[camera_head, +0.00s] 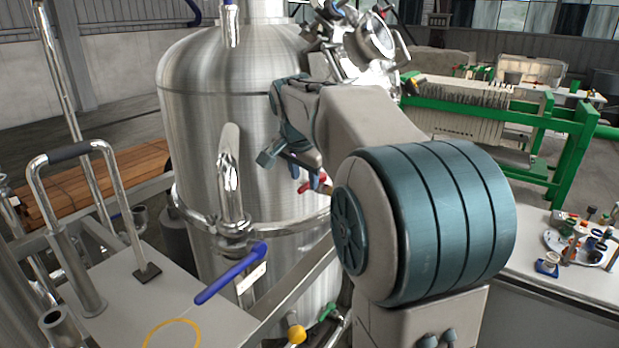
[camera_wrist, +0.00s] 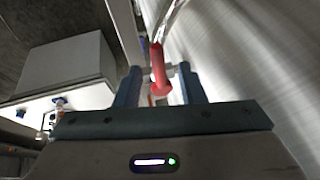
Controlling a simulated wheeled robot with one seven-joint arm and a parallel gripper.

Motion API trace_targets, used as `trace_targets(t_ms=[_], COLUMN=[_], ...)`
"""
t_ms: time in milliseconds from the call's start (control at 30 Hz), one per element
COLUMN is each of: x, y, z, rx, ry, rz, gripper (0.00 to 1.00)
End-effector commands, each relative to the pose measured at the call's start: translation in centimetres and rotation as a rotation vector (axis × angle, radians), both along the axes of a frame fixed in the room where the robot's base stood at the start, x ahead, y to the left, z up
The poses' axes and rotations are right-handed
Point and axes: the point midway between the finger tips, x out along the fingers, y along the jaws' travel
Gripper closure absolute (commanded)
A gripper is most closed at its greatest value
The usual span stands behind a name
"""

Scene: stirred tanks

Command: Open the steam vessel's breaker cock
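The steam vessel (camera_head: 235,110) is a tall brushed-steel tank in the middle of the head view. A small cock with a red handle (camera_head: 319,181) shows against its side, partly hidden by my gripper and arm. In the wrist view the red handle (camera_wrist: 158,75) lies between my two blue fingers, with their grey pads against it from both sides. My gripper (camera_head: 309,174) is at the handle, and it also fills the lower wrist view (camera_wrist: 160,76). The cock's body and pipe joint are mostly hidden.
A blue-handled lever (camera_head: 230,273) stands at the front beside a grey platform (camera_head: 120,270) with a bent steel handrail (camera_head: 75,153). A green-framed filter press (camera_head: 480,115) is at the right. A table (camera_head: 530,240) with small parts is below it.

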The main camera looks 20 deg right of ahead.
Motion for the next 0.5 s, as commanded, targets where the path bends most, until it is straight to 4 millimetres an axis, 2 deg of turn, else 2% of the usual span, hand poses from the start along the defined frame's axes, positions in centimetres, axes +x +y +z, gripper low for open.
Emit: trace_targets(t_ms=[200, 467, 500], x=[0.53, 0.57, 0.56], y=[-0.41, -0.46, -0.46], z=[-1.36, -1.46, -1.45], rx=[0.000, 0.000, 0.000], ry=[-0.001, -0.001, -0.001], rz=[-0.001, -0.002, -0.002], gripper=[0.64, 0.64, 0.72])
